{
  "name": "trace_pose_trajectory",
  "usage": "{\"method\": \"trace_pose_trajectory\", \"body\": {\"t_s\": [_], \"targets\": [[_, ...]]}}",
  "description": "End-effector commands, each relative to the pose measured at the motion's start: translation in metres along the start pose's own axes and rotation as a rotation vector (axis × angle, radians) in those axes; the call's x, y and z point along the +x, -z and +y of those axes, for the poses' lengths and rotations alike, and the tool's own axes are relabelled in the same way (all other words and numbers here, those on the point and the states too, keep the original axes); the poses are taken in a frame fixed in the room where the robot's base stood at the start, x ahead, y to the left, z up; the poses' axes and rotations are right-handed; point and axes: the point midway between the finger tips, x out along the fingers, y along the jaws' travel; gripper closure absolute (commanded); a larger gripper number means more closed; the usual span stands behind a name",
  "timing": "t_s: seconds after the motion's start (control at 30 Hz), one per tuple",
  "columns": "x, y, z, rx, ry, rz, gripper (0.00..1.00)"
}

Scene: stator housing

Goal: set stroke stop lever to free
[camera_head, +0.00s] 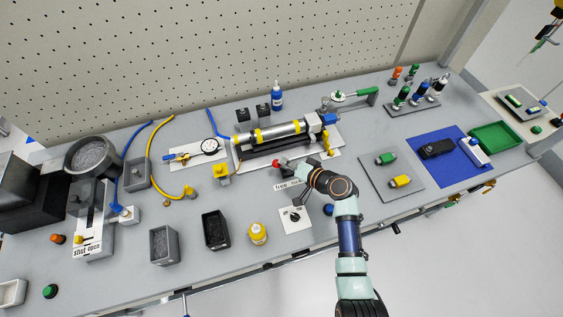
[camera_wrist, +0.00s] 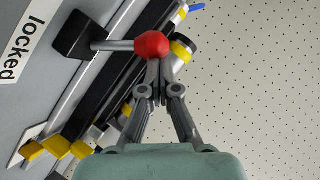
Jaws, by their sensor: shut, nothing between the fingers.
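The stroke stop lever has a red ball knob (camera_wrist: 152,46) on a grey rod (camera_wrist: 112,45) coming out of a black block (camera_wrist: 80,38). In the wrist view a "locked" label (camera_wrist: 22,48) lies beside the block. In the head view the red knob (camera_head: 276,162) shows just left of my gripper (camera_head: 289,168), and a "free" label (camera_head: 281,187) is partly visible below it. In the wrist view my gripper (camera_wrist: 160,68) is shut and empty, its fingertips right at the knob; I cannot tell whether they touch it. My wrist hides part of the label strip.
A silver cylinder with yellow bands (camera_head: 268,133) lies just behind the lever. A white dial plate (camera_head: 296,217) and a yellow bottle (camera_head: 257,233) stand in front. A grey board with green and yellow parts (camera_head: 375,183) is to the right.

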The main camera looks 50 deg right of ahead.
Motion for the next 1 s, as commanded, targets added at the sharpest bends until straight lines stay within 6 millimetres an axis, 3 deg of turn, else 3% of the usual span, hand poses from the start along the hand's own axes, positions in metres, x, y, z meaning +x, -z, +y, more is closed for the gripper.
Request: {"method": "trace_pose_trajectory", "body": {"t_s": [0.2,0.37,0.43,0.7,0.83,1.0], "targets": [[-0.002,0.001,-0.001,0.001,0.0,-0.002,1.0],[-0.017,0.019,-0.007,-0.003,0.003,-0.005,1.0],[-0.028,0.03,-0.011,-0.005,0.005,-0.008,1.0],[-0.098,0.026,-0.01,-0.004,0.004,-0.008,1.0],[-0.116,0.026,-0.011,-0.004,0.006,-0.009,1.0],[-0.123,0.026,-0.011,-0.004,0.007,-0.011,1.0]]}}
